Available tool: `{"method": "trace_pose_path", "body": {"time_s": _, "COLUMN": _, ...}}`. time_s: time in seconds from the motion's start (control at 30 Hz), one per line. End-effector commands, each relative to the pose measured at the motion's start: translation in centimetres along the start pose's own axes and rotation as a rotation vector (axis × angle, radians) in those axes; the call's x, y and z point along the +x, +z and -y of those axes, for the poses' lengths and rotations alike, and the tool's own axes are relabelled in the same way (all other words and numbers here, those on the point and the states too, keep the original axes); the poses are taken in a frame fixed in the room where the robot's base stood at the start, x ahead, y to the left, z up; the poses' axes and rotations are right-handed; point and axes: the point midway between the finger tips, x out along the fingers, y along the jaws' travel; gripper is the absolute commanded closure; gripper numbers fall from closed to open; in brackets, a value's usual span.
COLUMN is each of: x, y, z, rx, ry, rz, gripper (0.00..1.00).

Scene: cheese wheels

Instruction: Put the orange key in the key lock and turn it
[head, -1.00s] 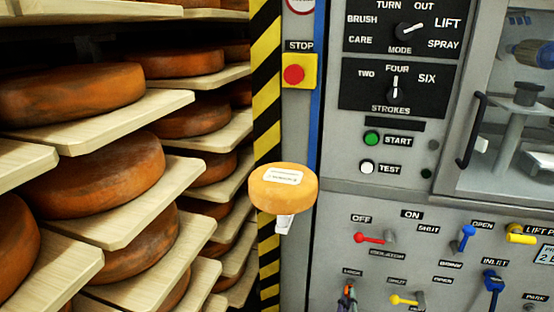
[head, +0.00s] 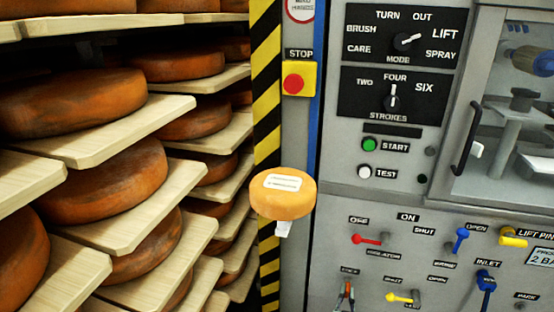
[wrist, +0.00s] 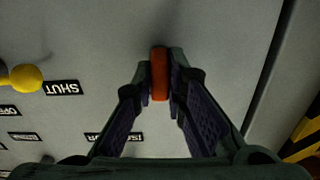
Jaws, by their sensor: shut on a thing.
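In the wrist view my gripper (wrist: 160,82) is shut on the orange key (wrist: 160,65), which stands upright in the picture between the two fingertips. The grey panel (wrist: 220,40) lies right behind the key. The key's far end and any lock hole are hidden behind it, so I cannot tell whether it is in the lock. In the head view a small shape with some orange (head: 347,293) shows at the bottom edge, below a small blurred label at the panel's left. The key lock itself cannot be made out clearly.
A yellow knob (wrist: 26,78) beside a SHUT label is left of the key in the wrist view. Red (head: 366,239), blue (head: 461,240) and yellow (head: 402,297) handles sit on the panel. A cheese-shaped tag (head: 283,196) and cheese shelves (head: 130,125) are at left.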

Motion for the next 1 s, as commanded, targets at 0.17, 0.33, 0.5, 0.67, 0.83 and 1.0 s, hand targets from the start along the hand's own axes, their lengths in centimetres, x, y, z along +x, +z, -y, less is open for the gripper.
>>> {"method": "trace_pose_path", "body": {"time_s": 0.17, "x": 0.01, "y": 0.0, "z": 0.04, "rx": 0.079, "ry": -0.001, "rz": 0.0, "gripper": 1.0}}
{"method": "trace_pose_path", "body": {"time_s": 0.33, "x": 0.01, "y": 0.0, "z": 0.04, "rx": 0.088, "ry": -0.001, "rz": 0.0, "gripper": 1.0}}
{"method": "trace_pose_path", "body": {"time_s": 0.5, "x": 0.01, "y": 0.0, "z": 0.04, "rx": 0.087, "ry": -0.001, "rz": 0.0, "gripper": 0.84}}
{"method": "trace_pose_path", "body": {"time_s": 0.67, "x": 0.01, "y": 0.0, "z": 0.01, "rx": 0.086, "ry": 0.0, "rz": 0.0, "gripper": 0.73}}
{"method": "trace_pose_path", "body": {"time_s": 0.83, "x": 0.01, "y": 0.0, "z": 0.0, "rx": 0.085, "ry": 0.0, "rz": 0.0, "gripper": 0.64}}
{"method": "trace_pose_path", "body": {"time_s": 1.0, "x": 0.01, "y": 0.0, "z": 0.0, "rx": 0.084, "ry": 0.0, "rz": 0.0, "gripper": 0.64}}
